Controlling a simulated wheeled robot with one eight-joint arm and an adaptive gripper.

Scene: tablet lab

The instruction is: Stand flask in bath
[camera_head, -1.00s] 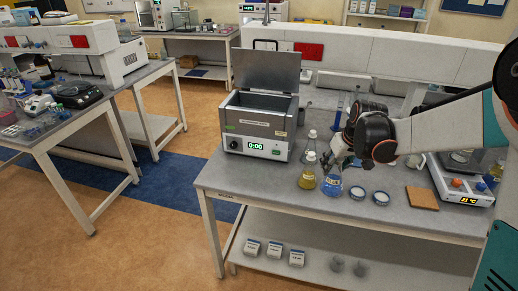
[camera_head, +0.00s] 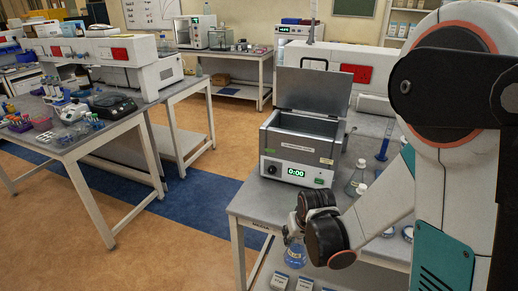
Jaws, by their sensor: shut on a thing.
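The flask with blue liquid (camera_head: 296,254) hangs from my gripper (camera_head: 294,233), which is shut on its upper part. The flask looks about upright and is in front of the bench's near left edge, clear of the bench top. The bath (camera_head: 296,160) is a grey metal box on the bench, with its lid (camera_head: 312,90) standing open at the back and its display reading 0:00. My gripper and the flask are below and in front of the bath in the picture. The bath's floor is hidden by its front wall.
A clear flask (camera_head: 356,180) stands on the bench right of the bath, with a blue cylinder (camera_head: 385,140) behind it. My arm hides much of the bench's right side. Boxes (camera_head: 279,282) sit on the lower shelf. Open floor (camera_head: 150,235) lies left of the bench.

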